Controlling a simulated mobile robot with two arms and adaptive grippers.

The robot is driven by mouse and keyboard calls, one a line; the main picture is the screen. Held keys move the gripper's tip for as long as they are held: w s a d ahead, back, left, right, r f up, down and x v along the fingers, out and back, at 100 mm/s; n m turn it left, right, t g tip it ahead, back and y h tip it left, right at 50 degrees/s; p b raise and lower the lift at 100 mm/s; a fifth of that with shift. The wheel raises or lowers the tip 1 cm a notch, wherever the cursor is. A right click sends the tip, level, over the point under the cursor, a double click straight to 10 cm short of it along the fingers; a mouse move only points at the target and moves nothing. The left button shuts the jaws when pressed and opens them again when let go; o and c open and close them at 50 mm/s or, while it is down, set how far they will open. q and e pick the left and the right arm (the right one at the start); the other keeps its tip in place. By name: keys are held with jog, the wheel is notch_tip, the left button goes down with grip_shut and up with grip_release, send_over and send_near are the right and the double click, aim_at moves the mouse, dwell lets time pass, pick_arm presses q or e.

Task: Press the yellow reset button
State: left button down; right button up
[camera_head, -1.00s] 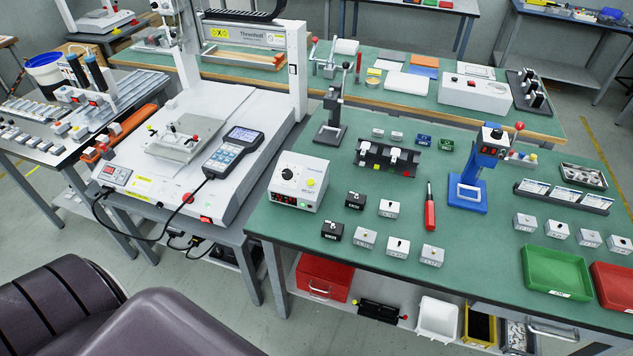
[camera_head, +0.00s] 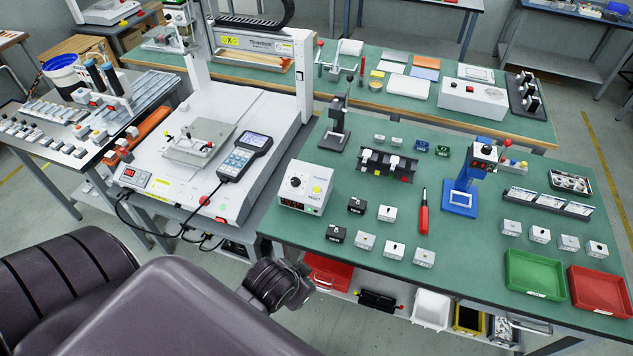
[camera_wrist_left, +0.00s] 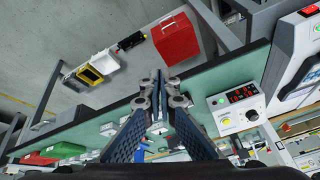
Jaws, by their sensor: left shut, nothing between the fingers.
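In the left wrist view the yellow button (camera_wrist_left: 227,122) shows beside the knob, right of my fingers. My left gripper (camera_wrist_left: 158,82) is shut and empty, apart from the button and box. In the head view part of my left wrist (camera_head: 275,285) shows in front of the bench edge, below the box; its fingertips are hard to make out. My right gripper is not in view.
A gantry machine (camera_head: 215,140) with a handheld pendant (camera_head: 245,155) stands left of the box. Small black and white blocks and a red screwdriver (camera_head: 424,212) lie to its right.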

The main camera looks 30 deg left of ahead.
pick_arm(q)
jog(key=w+a+r+t+y, duration=0.1)
jog(key=w+a+r+t, duration=0.1)
jog(key=w+a+r, duration=0.4)
notch_tip(320, 180, up, 3)
jog(key=m+t+y+p, duration=0.1)
jog(key=m+t+y, duration=0.2)
jog(key=t, duration=0.3)
send_over(317, 190)
jog(key=s+d, duration=0.1)
jog(key=s, duration=0.5)
jog(key=shift+w+d, duration=0.2)
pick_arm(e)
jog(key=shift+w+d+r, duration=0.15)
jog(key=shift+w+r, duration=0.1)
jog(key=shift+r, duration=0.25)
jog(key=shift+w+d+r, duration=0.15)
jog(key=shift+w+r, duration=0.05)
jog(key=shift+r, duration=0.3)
